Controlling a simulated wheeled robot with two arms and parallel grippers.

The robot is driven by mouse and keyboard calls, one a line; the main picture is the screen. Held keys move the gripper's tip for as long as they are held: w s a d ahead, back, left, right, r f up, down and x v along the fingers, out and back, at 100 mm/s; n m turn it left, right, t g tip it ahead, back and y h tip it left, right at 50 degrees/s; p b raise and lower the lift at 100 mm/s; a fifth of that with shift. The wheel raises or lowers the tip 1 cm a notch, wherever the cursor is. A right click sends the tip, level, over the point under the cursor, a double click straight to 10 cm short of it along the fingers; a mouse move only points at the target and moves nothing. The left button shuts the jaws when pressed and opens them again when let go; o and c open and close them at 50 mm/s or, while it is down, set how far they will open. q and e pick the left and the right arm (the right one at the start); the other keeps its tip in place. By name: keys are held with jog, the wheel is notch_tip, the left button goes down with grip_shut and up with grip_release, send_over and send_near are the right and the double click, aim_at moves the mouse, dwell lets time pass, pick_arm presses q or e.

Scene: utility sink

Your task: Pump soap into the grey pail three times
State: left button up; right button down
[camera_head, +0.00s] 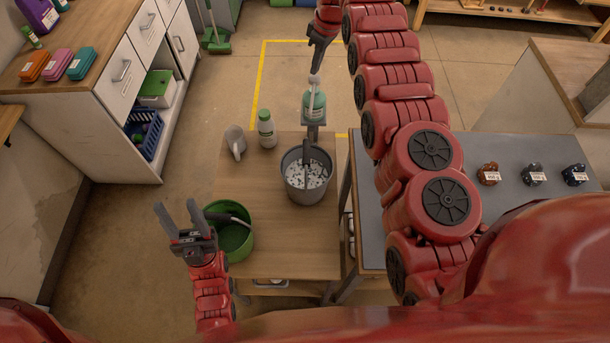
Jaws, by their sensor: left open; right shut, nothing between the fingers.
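The grey pail (289,183) stands on the wooden table with white, dark-flecked contents and a grey handle across it. A green soap bottle with a pale pump head (314,82) stands just behind it, at the table's far edge on a dark support. My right gripper (317,68) is shut and empty, pointing down right over the pump head; I cannot tell whether it touches. My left gripper (180,217) is open and empty, at the table's left edge beside a green pail (245,244).
A grey table (490,205) at the right holds several small labelled items. The wooden table's front middle is clear.

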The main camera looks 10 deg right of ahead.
jog(key=shift+f, duration=0.1)
jog(key=shift+f+b, duration=1.3)
jog(key=shift+s, duration=0.1)
jog(key=shift+r+p, duration=1.15)
jog(key=shift+r, duration=0.2)
notch_tip(320, 180, up, 6)
jog(key=p, duration=0.6)
